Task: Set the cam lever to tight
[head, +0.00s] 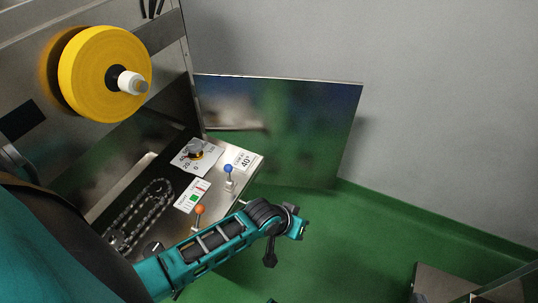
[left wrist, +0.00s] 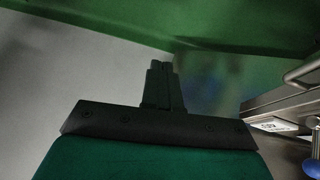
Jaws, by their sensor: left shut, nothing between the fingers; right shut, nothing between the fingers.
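A lever with a blue knob (head: 228,168) and a lever with an orange knob (head: 199,209) stand on the steel control panel; I cannot tell which is the cam lever. The blue knob also shows at the lower right edge of the left wrist view (left wrist: 311,168). The left gripper (left wrist: 160,66) is shut and empty, pointing past the panel at open space; it touches no lever. In the head view my left arm crosses below the orange knob and ends right of the panel. Only a small piece of what seems my right gripper (head: 272,300) shows at the bottom edge, apart from the levers.
A chain (head: 140,215) runs left of the levers. A yellow roll (head: 105,73) is above.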

